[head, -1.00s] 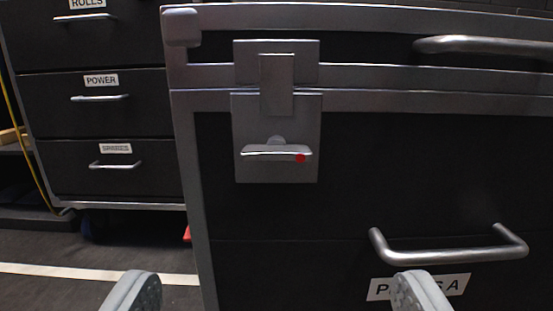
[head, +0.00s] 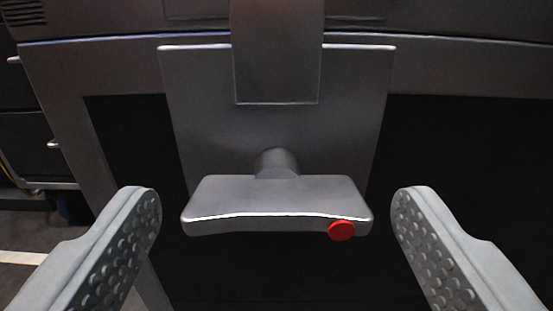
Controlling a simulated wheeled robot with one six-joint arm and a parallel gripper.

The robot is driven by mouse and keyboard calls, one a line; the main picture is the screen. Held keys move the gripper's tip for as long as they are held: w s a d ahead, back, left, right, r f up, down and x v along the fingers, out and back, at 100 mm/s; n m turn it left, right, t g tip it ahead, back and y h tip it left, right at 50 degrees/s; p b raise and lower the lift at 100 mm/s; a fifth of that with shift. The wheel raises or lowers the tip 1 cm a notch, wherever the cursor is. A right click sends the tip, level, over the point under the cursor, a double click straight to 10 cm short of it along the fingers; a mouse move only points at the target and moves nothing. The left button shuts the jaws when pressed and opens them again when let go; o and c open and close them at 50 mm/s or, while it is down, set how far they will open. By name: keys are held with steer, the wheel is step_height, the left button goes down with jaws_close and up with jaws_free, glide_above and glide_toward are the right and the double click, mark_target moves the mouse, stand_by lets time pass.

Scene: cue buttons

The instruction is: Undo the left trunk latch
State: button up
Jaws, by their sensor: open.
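The left trunk latch (head: 275,202) is a grey metal crossbar handle on a short round stem, with a red dot (head: 341,230) near its right end. It lies level in front of a grey latch plate (head: 210,120). A flat metal hasp (head: 277,60) hangs down over the upper middle of the plate. My gripper (head: 276,210) is open, with one grey studded finger on each side of the handle. A gap shows between each finger and the handle ends, and nothing is held.
The dark trunk front (head: 470,160) fills the area around the plate, under a grey metal rim (head: 470,75). A dark drawer cabinet (head: 25,140) stands at the left, with floor showing below it.

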steer(key=shift+w, duration=0.5)
steer(key=c, duration=0.9)
steer(key=shift+c, duration=0.2)
